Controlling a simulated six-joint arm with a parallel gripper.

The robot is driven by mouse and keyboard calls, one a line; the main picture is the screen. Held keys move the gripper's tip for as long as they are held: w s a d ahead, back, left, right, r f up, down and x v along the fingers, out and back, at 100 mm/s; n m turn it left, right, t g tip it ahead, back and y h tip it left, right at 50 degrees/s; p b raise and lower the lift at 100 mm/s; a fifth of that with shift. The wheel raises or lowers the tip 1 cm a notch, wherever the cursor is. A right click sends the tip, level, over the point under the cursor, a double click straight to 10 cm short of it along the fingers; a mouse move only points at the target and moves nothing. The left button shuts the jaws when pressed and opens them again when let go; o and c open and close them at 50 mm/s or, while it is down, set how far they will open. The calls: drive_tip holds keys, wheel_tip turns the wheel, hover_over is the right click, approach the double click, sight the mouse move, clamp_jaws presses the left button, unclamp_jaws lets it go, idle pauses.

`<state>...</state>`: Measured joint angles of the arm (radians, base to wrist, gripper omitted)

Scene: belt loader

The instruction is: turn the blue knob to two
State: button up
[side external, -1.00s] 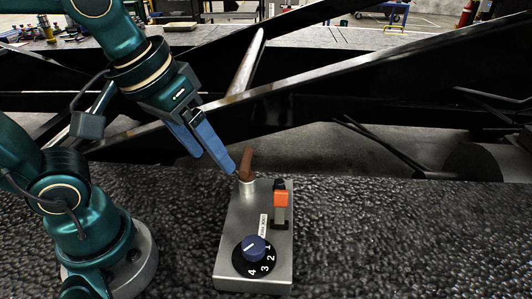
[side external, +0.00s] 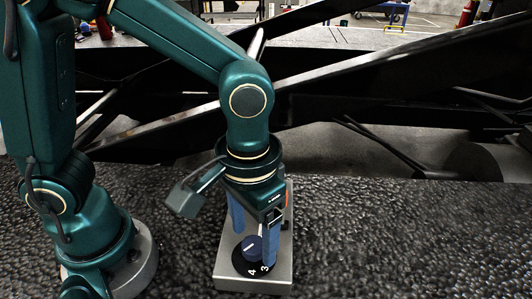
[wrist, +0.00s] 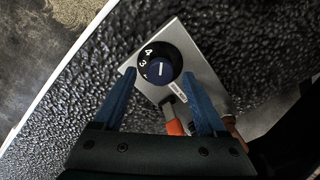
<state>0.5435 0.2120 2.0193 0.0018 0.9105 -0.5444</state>
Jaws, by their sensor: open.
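The blue knob (side external: 250,249) sits on a black dial (side external: 238,264) at the near end of a grey metal box (side external: 225,270). It also shows in the wrist view (wrist: 159,70), with a white line on its top. The numbers 3 and 4 are readable; my gripper hides others in the side view. I cannot tell which number the line marks. My gripper (side external: 254,245) points down over the dial, open, with one blue finger on either side of the knob. In the wrist view, the fingertips (wrist: 160,73) flank the knob with gaps. I see no contact.
An orange switch (wrist: 174,126) stands on the same box behind the knob, mostly hidden in the side view. A brown lever (wrist: 236,132) shows at the box's far end. Dark bumpy belt (side external: 400,240) surrounds the box. Black beams (side external: 400,75) cross behind.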

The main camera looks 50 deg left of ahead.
drive_tip(key=shift+f, duration=0.6)
drive_tip(key=shift+c, duration=0.3)
clamp_jaws()
drive_tip(key=m, duration=0.4)
drive_tip(key=shift+m, duration=2.4)
